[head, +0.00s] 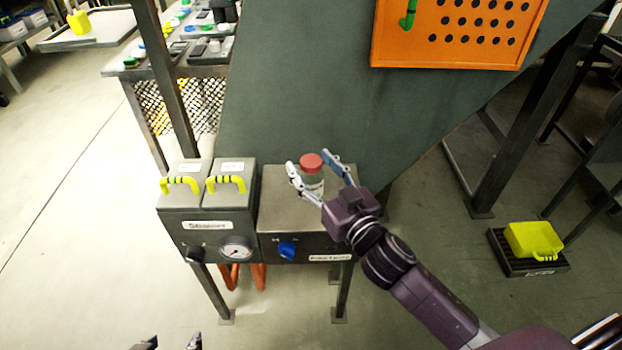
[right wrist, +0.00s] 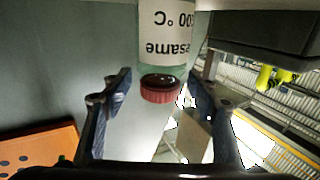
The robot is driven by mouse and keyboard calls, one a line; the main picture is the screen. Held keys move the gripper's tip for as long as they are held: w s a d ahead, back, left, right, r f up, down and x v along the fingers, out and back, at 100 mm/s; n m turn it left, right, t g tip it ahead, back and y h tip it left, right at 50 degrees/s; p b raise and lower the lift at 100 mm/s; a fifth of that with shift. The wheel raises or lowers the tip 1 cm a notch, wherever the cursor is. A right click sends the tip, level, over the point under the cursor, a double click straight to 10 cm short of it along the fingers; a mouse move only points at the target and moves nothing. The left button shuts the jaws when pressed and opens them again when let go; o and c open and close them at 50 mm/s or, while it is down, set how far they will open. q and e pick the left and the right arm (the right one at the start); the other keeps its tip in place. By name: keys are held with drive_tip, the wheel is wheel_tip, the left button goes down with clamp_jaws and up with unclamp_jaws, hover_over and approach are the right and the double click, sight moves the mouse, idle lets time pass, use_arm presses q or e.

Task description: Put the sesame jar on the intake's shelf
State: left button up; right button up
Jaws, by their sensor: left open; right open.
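The sesame jar (head: 312,184) has a red lid and appears to stand upright on the flat top of a grey box (head: 275,190) with a blue knob. In the right wrist view the jar (right wrist: 165,35) appears upside down; its white label reads "sesame" and "°C". My right gripper (head: 309,163) is open, its two fingers on either side of the jar. Gaps show between the fingers (right wrist: 160,88) and the jar in the right wrist view. Only the fingertips of my left gripper (head: 171,342) show at the bottom edge, apart and empty. I cannot tell which surface is the intake's shelf.
Left of the jar stands a grey control unit (head: 207,222) with two yellow-handled lids and a gauge. A large dark green panel (head: 320,90) rises behind. An orange perforated panel (head: 460,32) is at upper right. A yellow container (head: 533,240) sits on a floor grate.

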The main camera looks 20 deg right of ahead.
drive_tip(key=shift+w+a, duration=0.1)
drive_tip(key=shift+w, duration=0.35)
drive_tip(key=shift+c, duration=0.5)
drive_tip(key=shift+r, duration=0.1)
clamp_jaws()
